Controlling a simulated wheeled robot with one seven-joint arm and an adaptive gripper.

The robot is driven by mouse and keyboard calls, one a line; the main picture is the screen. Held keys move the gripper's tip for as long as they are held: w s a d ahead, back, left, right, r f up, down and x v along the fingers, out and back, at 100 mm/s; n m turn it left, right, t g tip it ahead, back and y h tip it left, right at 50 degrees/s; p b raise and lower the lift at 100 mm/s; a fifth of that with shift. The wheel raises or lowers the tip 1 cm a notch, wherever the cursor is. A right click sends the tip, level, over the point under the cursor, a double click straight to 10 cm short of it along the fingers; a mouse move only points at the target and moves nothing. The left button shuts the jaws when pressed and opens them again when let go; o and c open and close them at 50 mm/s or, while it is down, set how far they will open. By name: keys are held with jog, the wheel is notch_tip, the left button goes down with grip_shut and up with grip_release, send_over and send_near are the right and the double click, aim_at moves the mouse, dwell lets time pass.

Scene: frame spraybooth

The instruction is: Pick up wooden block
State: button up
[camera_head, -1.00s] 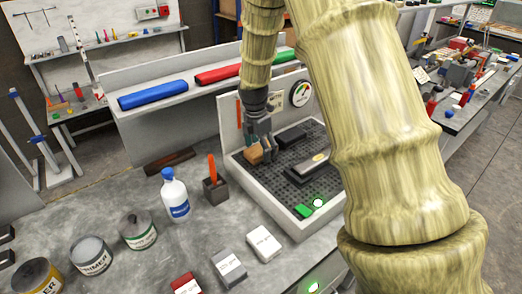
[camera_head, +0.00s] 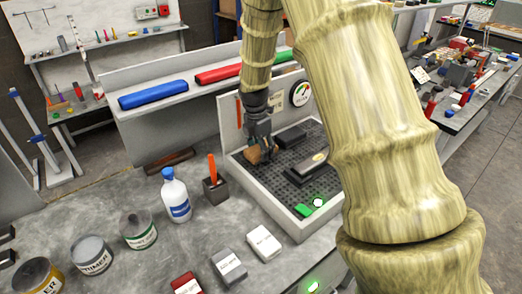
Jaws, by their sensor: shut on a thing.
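The wooden block (camera_head: 254,155) is small and light brown. It is at the left back part of the grey spraybooth tray (camera_head: 263,194), which has a dark perforated floor. My gripper (camera_head: 263,151) points down at the block and is shut on it. The fingers hide part of the block. I cannot tell whether the block still touches the tray floor.
Dark blocks (camera_head: 291,137) lie right of my gripper, with a grey-topped block (camera_head: 314,160) and a green piece (camera_head: 303,210) nearer. A gauge (camera_head: 300,93) is on the booth's back panel. A white bottle (camera_head: 175,196), a holder (camera_head: 215,188) and cans (camera_head: 92,255) stand left.

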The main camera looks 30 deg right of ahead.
notch_tip(320, 180, up, 10)
jog(key=shift+b, duration=1.15)
jog(key=shift+o, duration=0.9)
jog(key=shift+c, duration=0.3)
